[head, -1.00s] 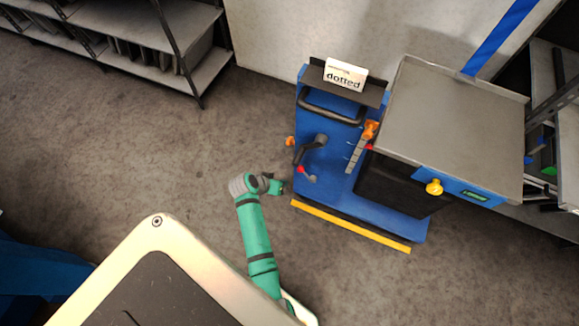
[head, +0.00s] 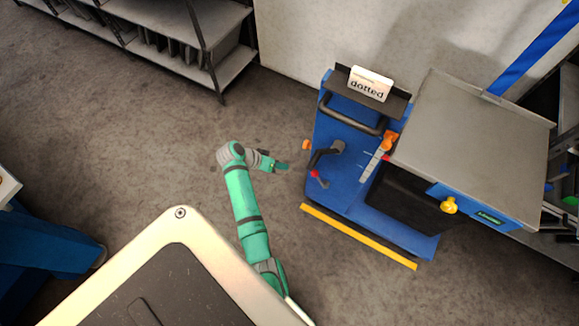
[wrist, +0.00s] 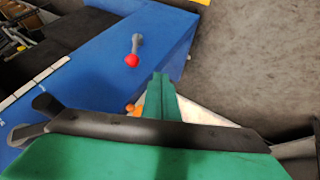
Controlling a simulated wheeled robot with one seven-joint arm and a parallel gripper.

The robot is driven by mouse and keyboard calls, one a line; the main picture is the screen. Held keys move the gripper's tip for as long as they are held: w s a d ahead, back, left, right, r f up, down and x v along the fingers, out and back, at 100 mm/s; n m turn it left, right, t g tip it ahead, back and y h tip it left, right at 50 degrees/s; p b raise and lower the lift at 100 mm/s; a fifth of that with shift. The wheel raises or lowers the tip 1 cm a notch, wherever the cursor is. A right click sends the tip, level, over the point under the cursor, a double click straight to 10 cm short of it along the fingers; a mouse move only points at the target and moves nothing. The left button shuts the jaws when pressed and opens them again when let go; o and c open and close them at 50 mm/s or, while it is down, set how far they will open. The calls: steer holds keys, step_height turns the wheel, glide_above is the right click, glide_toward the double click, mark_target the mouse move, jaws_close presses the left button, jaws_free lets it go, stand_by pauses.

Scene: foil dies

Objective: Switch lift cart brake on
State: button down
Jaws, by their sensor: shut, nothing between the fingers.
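The lift cart (head: 345,185) is blue with a grey top plate and stands right of my arm. A short grey lever with a red knob (head: 316,174) sits low on its panel; the wrist view shows this red knob (wrist: 132,60) ahead of my fingers. No label shows which control is the brake. A black crank handle (head: 326,154) is just above the lever. An orange knob (head: 306,145) is on the cart's left edge. My gripper (head: 285,166) is shut and empty, left of the cart and apart from it; its green fingers (wrist: 160,82) also show in the wrist view.
An orange handle (head: 389,141) and a yellow knob (head: 448,205) are also on the cart. A "dotted" sign (head: 370,84) stands on top. A yellow strip (head: 358,236) edges its base. Shelves (head: 185,55) stand at the back left.

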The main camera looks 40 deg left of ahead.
steer(key=w+d+f, duration=0.6)
steer(key=shift+w, duration=0.4)
steer(key=shift+d+r, duration=0.15)
steer(key=shift+d, duration=0.05)
steer(key=shift+w+d+r, duration=0.1)
steer(key=shift+d+r, duration=0.45)
steer(key=shift+d, duration=0.05)
